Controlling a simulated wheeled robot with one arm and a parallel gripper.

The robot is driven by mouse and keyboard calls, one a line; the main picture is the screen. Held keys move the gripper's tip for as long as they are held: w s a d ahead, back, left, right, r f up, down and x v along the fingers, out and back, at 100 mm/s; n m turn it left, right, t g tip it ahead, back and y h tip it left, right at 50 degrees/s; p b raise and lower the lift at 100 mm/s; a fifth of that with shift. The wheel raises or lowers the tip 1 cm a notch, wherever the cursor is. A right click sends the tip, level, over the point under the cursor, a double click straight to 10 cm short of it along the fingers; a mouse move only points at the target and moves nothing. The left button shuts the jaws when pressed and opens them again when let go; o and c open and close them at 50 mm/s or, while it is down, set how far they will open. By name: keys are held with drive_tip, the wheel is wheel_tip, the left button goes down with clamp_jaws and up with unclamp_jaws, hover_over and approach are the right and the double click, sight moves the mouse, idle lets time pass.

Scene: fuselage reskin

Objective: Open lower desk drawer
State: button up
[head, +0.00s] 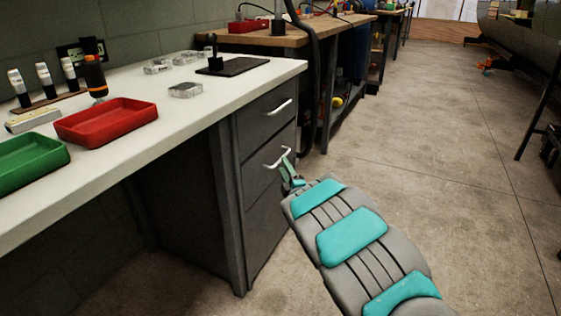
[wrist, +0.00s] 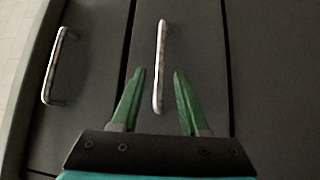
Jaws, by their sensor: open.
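The grey desk drawer unit has an upper drawer front (head: 262,120) and a lower drawer front (head: 257,168), both closed. The lower drawer's silver bar handle (head: 272,164) is partly hidden by my gripper (head: 286,168) in the head view. In the wrist view, which is turned sideways, this handle (wrist: 160,50) lies between the two green fingers of my gripper (wrist: 159,73). The fingers are open, one on each side, with gaps to the handle. Whether the tips reach its depth is unclear. The upper handle (wrist: 58,65) shows at left.
A larger panel (head: 268,225) is below the lower drawer. The white desktop (head: 215,95) above holds a red tray (head: 106,121), a green tray (head: 30,162) and small parts. A wooden workbench (head: 300,37) stands behind.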

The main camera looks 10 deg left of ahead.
sight(280, 160)
drive_tip(key=shift+x, duration=2.3)
clamp_jaws()
